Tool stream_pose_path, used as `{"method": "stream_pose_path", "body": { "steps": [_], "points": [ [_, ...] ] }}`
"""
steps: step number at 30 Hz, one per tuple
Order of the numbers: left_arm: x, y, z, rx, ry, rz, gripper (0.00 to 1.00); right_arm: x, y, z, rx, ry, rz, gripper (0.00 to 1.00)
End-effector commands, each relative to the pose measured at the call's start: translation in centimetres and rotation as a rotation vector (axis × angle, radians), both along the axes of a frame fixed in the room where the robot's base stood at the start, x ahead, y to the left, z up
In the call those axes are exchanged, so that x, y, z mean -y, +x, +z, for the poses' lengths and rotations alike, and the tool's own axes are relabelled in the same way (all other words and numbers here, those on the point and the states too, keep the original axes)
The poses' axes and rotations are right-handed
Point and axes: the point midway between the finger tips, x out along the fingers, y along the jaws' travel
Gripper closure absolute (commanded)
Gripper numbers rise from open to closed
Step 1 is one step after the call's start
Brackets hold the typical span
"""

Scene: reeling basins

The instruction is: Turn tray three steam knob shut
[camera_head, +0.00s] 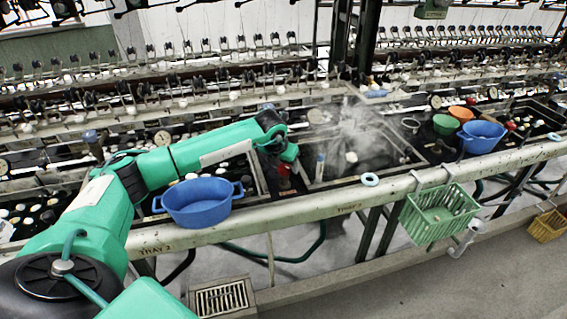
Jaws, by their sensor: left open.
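My left arm comes in from the left, and its gripper (291,164) hangs over the front rail near the left end of the steaming basin. It is open, with its fingers small and partly hidden. A dark red knob (283,170) shows right beside and below the gripper; I cannot tell whether they touch. The third tray's basin (318,178) holds dark water, and white steam (356,128) rises from it. A label on the rail (350,206) below it seems to read tray 3. My right gripper is not in view.
A blue tub (198,202) stands on the rail left of the gripper. A blue-capped upright tube (320,168) stands close to its right. A white ring (370,179) lies on the rail. A green basket (438,214) hangs in front. Another blue tub (482,137) stands farther right.

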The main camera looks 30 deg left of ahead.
Motion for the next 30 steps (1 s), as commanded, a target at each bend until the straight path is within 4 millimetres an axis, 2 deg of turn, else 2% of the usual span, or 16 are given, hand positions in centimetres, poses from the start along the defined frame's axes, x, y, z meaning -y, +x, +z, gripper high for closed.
{"method": "stream_pose_path", "body": {
  "steps": [9,15,16,26,30],
  "points": [
    [0.0,0.1,-0.2,0.0,0.0,0.0,0.4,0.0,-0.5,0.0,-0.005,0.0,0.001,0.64],
    [0.0,0.1,-0.2,0.0,0.0,0.0,0.79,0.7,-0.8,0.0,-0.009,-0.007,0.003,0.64],
    [0.0,0.1,-0.2,0.0,0.0,0.0,0.83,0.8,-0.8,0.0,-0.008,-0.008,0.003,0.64],
    [-0.1,0.1,-0.4,0.0,-0.001,-0.051,0.82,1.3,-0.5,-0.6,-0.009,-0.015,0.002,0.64],
    [-0.2,0.1,-0.4,0.001,0.0,-0.127,0.82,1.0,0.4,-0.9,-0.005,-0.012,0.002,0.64]
  ]
}}
